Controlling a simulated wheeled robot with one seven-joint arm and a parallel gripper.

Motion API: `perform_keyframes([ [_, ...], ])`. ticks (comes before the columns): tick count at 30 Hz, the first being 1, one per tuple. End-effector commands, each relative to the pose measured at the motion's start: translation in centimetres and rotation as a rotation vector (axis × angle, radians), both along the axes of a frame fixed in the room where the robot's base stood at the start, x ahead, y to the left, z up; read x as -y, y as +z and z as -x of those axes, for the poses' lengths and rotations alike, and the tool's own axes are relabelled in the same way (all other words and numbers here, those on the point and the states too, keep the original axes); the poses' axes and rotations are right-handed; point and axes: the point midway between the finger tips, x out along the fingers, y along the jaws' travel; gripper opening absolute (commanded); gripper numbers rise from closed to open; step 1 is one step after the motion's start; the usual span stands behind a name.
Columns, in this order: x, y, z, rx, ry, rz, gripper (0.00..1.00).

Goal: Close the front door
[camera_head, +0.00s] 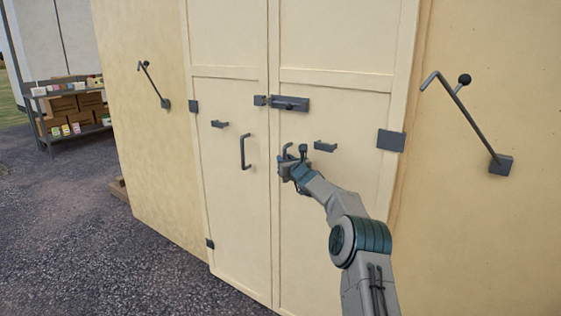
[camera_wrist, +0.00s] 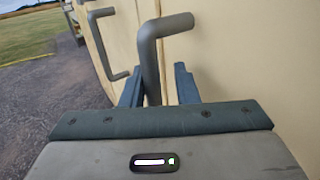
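The cream double front door has a left leaf (camera_head: 229,220) and a right leaf (camera_head: 340,180). Both leaves look about flush, with a narrow seam between them. A dark bar handle (camera_head: 243,152) is on the left leaf. My gripper (camera_head: 294,160) is at the right leaf's handle, which it partly hides in the head view. In the wrist view, this grey handle (camera_wrist: 149,62) stands between my two fingers (camera_wrist: 158,88). The fingers are apart, with a gap visible on the handle's right side; I cannot tell whether they touch it.
A dark bolt latch (camera_head: 290,103) sits across the seam higher up. Bent metal stays (camera_head: 152,84) and (camera_head: 462,120) are on the walls either side. A shelf with boxes (camera_head: 75,112) stands far left. The gravel ground (camera_head: 90,230) at left is open.

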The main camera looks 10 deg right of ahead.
Motion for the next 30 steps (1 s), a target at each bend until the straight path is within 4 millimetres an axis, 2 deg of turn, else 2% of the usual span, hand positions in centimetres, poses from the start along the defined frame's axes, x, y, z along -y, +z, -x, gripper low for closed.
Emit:
perform_keyframes([
  [1, 0.4, 0.1, 0.0, -0.001, -0.007, 0.001, 0.34],
  [8, 0.0, 0.1, 0.1, 0.001, -0.002, 0.001, 0.34],
  [14, 0.3, 0.0, 1.1, 0.002, -0.001, 0.001, 0.34],
  [30, 1.7, 0.0, 7.6, -0.001, 0.0, 0.001, 0.34],
])
